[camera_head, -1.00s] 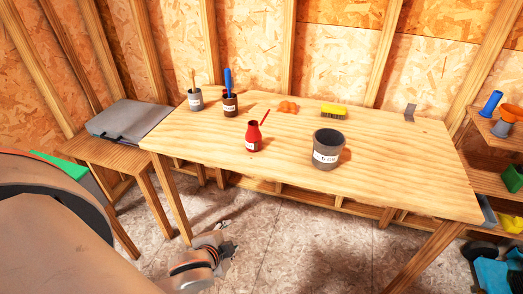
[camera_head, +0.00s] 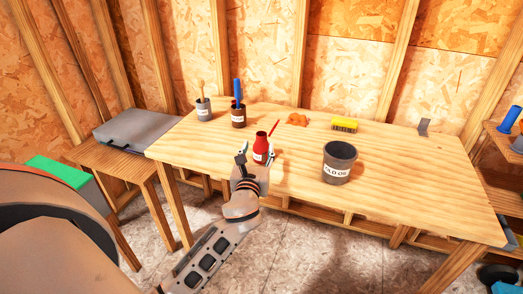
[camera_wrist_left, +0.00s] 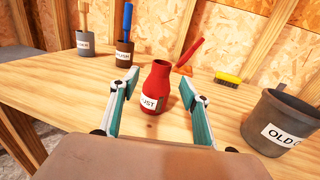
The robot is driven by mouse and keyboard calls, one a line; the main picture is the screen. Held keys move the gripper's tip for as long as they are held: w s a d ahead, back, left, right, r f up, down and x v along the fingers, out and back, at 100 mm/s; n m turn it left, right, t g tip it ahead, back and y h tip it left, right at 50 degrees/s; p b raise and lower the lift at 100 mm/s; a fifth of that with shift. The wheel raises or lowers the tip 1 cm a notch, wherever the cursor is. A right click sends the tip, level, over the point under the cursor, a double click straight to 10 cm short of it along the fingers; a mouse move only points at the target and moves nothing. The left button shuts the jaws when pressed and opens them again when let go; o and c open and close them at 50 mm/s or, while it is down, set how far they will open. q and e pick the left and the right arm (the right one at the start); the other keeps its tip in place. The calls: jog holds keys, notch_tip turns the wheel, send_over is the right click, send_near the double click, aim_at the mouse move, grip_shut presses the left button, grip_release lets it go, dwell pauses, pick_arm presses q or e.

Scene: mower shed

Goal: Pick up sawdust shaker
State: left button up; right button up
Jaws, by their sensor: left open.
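The sawdust shaker is a red bottle (camera_head: 261,146) with a white label, of which "UST" shows in the left wrist view (camera_wrist_left: 160,84). It stands upright on the wooden table. My left gripper (camera_head: 256,156) is open at the table's front edge, its two fingers pointing at the bottle. In the left wrist view the fingers (camera_wrist_left: 158,100) lie to either side of the bottle's line, with the bottle between or just beyond their tips. I cannot tell whether they touch it. My right gripper is not in view.
A grey bucket (camera_head: 338,163) labelled "OLD" stands right of the shaker. Behind are a grey cup (camera_head: 203,110), a brown cup (camera_head: 238,116) with a blue handle, an orange lump (camera_head: 297,120) and a yellow brush (camera_head: 344,124). A red stick-like thing (camera_wrist_left: 193,52) is behind the shaker.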

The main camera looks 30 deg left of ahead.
aim_at(261, 142)
pick_arm(q)
jog(key=x, duration=0.4)
jog(key=f+b+x, duration=0.1)
jog(key=x, duration=0.2)
jog(key=shift+d, duration=0.1)
jog(key=shift+w+r, duration=0.1)
jog(key=shift+w, duration=0.25)
jog(key=c, duration=1.2)
